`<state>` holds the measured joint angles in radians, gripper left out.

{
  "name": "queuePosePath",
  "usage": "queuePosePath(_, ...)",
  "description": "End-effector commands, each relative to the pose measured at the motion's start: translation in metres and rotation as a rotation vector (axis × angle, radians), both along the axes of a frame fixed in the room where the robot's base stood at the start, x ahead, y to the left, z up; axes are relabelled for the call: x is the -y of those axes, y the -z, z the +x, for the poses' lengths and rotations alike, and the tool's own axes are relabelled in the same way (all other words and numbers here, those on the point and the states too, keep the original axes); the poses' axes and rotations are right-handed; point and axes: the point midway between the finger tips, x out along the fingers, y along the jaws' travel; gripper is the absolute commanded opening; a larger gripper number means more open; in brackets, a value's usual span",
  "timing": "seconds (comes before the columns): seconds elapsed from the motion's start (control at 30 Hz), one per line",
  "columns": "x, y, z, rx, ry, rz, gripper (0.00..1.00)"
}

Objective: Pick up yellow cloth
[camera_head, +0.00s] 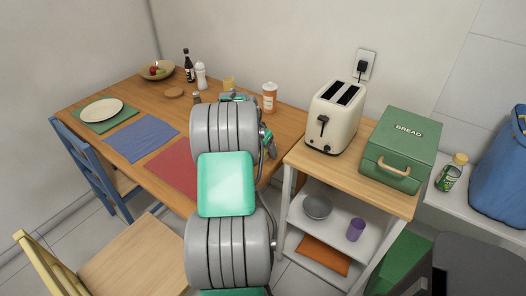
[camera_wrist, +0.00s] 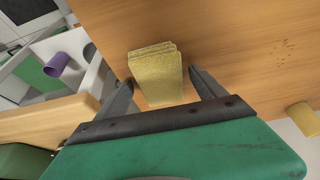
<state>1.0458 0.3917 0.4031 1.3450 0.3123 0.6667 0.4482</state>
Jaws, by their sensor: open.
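The yellow cloth (camera_wrist: 155,78) is a folded, layered stack lying on the wooden table, seen in the wrist view. My gripper (camera_wrist: 142,61) is open, with one dark finger on each side of the cloth and a gap showing on both sides. Nothing is held. The near end of the cloth reaches toward the gripper's palm. How high the fingertips are above the table is hard to tell. In the head view the cloth is not visible, and my arm covers that part of the table.
The table (camera_head: 150,95) holds placemats, a plate (camera_head: 101,110), a fruit bowl (camera_head: 157,70), bottles and an orange-labelled jar (camera_head: 269,97). A shelf unit (camera_head: 345,178) with a toaster (camera_head: 335,115) and a green bread box (camera_head: 400,148) stands to the right. A purple cup (camera_wrist: 57,64) sits on its shelf.

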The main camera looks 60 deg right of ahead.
Motion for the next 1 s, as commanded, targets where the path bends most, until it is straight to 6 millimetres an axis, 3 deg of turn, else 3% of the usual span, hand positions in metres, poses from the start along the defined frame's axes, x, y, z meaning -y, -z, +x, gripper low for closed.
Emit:
queuePosePath(0.13, -0.0002, 0.0025, 0.0001, 0.0, 0.0, 0.0, 0.8)
queuePosePath(1.0, -0.0002, 0.0013, 0.0001, 0.0, -0.001, 0.0, 0.09)
